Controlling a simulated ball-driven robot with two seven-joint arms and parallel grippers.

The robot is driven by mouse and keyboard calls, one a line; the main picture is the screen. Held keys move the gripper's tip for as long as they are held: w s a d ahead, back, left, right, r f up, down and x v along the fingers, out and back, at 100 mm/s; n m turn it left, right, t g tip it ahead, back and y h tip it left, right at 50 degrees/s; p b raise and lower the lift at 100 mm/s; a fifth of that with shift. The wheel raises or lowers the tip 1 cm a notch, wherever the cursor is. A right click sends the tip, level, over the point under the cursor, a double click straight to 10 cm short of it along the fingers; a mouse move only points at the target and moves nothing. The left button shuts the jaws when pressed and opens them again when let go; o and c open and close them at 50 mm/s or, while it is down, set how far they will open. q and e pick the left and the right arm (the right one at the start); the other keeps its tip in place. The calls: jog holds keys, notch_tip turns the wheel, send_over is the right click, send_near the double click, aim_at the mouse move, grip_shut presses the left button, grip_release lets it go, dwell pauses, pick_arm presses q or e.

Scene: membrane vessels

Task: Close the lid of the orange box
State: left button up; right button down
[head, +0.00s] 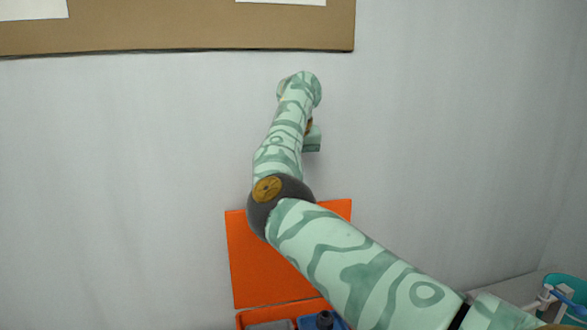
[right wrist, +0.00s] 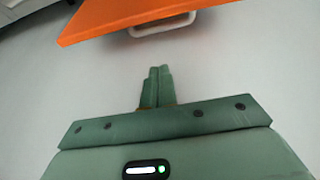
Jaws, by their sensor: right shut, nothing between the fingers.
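The orange box (head: 285,308) is at the bottom edge of the head view, mostly cut off. Its orange lid (head: 255,265) stands open and upright behind it, partly hidden by my right arm. In the right wrist view the lid (right wrist: 140,14) crosses the top, with a pale handle (right wrist: 165,29) on its edge. My right gripper (right wrist: 159,70) is shut and empty, pointing toward the handle with a visible gap. In the head view my right arm reaches over the lid, and the fingers cannot be made out. My left gripper is not in view.
Inside the box are a grey item (head: 270,325) and a blue item with a dark knob (head: 323,320). A pale wall (head: 130,180) stands behind, with a brown board (head: 180,35) high up. Teal and white items (head: 565,290) sit at the lower right.

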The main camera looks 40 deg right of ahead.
notch_tip(320, 180, down, 7)
jog(key=s+p, duration=0.1)
jog(key=p, duration=0.1)
jog(key=shift+s+a, duration=0.2)
dwell(0.4)
